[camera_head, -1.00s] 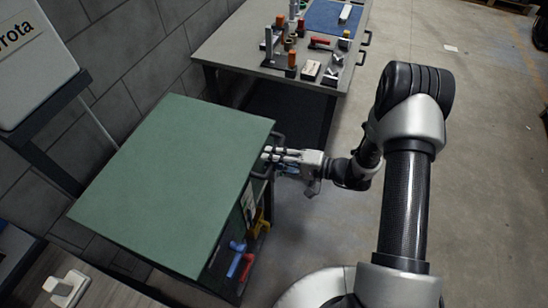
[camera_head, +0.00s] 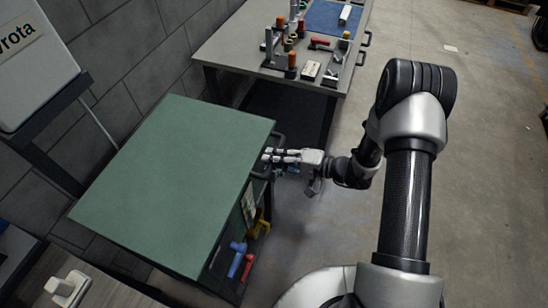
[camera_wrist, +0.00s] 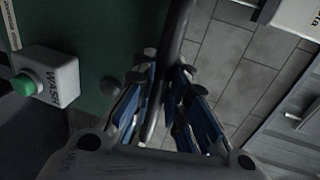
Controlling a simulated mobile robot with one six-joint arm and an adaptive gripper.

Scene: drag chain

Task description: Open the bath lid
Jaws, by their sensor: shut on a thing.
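The bath lid (camera_head: 165,180) is a wide flat green panel at the left of the head view. It looks closed, lying over the unit below it. A dark bar handle (camera_head: 262,172) sticks out at its right edge. My gripper (camera_head: 268,156) reaches this handle from the right and is shut on it. In the wrist view the dark handle (camera_wrist: 173,40) runs between the two blue-padded fingers of my gripper (camera_wrist: 165,72). The exact contact at the fingertips is partly in shadow.
A grey box with a green button (camera_wrist: 25,84), marked WASH, shows at left in the wrist view. A workbench (camera_head: 225,48) with parts stands behind. The floor at right (camera_head: 490,170) is clear.

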